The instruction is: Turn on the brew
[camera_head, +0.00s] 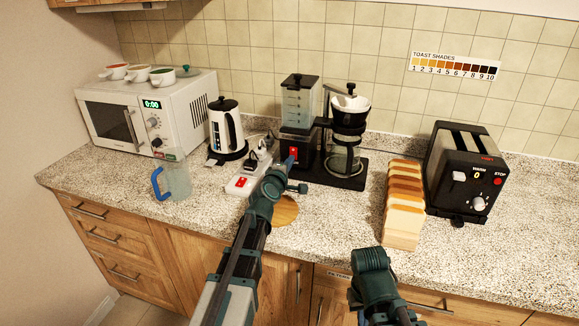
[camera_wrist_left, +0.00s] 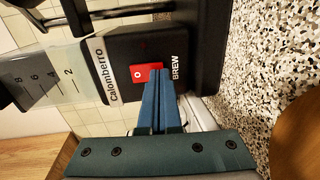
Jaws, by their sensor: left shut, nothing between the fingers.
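The coffee maker (camera_head: 300,110) stands at the back middle of the counter, with a clear tank on the left and a glass carafe (camera_head: 343,160) under its filter cone. Its red brew switch (camera_wrist_left: 140,71), marked with a white O, sits beside the word BREW on the black front. My left gripper (camera_wrist_left: 158,74) is shut and empty, with its tips at the switch and covering part of it. Whether they touch it, I cannot tell. In the head view the left gripper (camera_head: 290,163) is just below the switch (camera_head: 293,152). My right arm's end (camera_head: 370,260) is at the front; its fingers cannot be made out.
A white power strip (camera_head: 240,184) with a red switch lies left of my left gripper. A kettle (camera_head: 227,128), blue-handled jug (camera_head: 172,180) and microwave (camera_head: 150,110) stand further left. Bread slices (camera_head: 404,210) and a toaster (camera_head: 465,170) are to the right. A round wooden piece (camera_head: 285,211) lies in front.

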